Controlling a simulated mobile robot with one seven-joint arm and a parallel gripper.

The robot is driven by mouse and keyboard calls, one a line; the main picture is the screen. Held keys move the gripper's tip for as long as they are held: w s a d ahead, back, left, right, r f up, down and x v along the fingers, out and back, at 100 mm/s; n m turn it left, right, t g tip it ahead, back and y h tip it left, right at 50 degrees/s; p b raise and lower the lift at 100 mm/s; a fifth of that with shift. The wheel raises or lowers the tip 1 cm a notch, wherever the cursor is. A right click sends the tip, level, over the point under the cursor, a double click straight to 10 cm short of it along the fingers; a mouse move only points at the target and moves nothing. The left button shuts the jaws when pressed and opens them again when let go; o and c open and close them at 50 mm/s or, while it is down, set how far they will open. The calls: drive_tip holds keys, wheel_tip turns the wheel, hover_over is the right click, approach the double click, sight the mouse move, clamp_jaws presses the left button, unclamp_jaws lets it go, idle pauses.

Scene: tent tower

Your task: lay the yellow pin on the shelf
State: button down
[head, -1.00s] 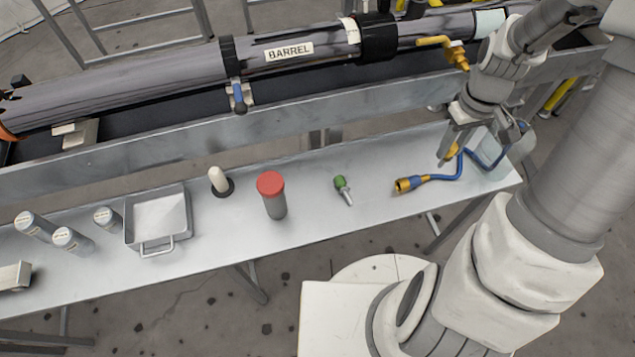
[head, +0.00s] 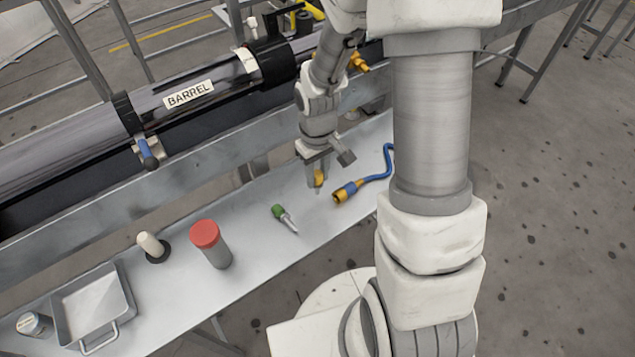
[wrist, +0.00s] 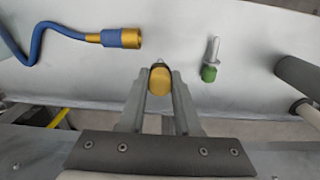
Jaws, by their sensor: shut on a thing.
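My gripper (head: 317,176) is shut on the yellow pin (head: 319,179), over the right part of the metal shelf (head: 262,250). In the wrist view, the yellow pin (wrist: 160,82) sits between my fingertips with its yellow head towards the camera; a bit of its metal tip shows beyond. In the head view, a pale tip points down under my fingers. Whether it touches the shelf I cannot tell. The pin is between the green-headed pin (head: 284,217) and the blue hose (head: 347,191) with a brass end.
A red-capped grey cylinder (head: 211,244), a cream peg on a black base (head: 151,246) and a metal tray (head: 93,305) stand further left on the shelf. The long barrel (head: 190,95) lies in its trough behind. Bare shelf shows around the green pin.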

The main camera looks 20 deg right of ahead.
sight(318, 183)
drive_tip(key=shift+f, duration=1.5)
drive_tip(key=shift+f+b, duration=0.15)
drive_tip(key=shift+b, duration=0.2)
drive_tip(key=c, duration=0.6)
unclamp_jaws()
